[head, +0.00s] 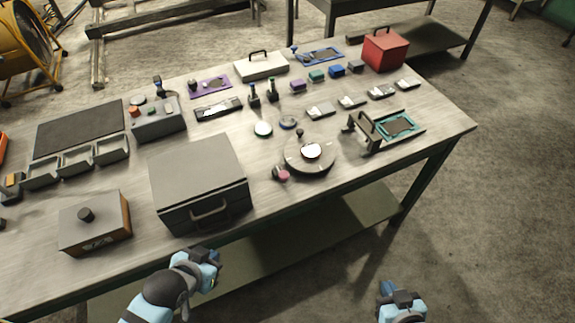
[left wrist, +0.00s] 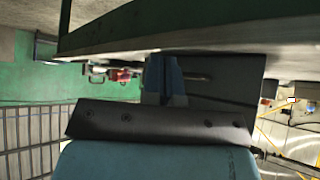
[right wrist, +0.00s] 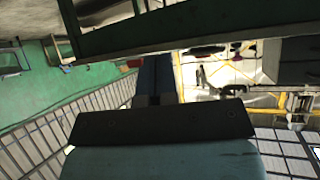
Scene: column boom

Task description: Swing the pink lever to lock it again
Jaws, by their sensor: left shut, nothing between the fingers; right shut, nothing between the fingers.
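The pink lever (head: 283,175) shows in the head view as a small pink end at the front left rim of a round grey disc unit (head: 325,163). The disc has a pale round centre (head: 311,151) and lies flat near the table's front edge. How the lever joins the disc is too small to tell. My left gripper (head: 215,257) is shut and empty, in front of the table and below left of the lever. My right gripper (head: 387,288) is shut and empty, further right and well clear of the table. Neither touches the lever.
A grey case with a handle (head: 198,170) stands left of the disc near the front edge. A framed teal unit with an upright handle (head: 366,128) stands to its right. The table (head: 345,180) is bare just in front of the disc.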

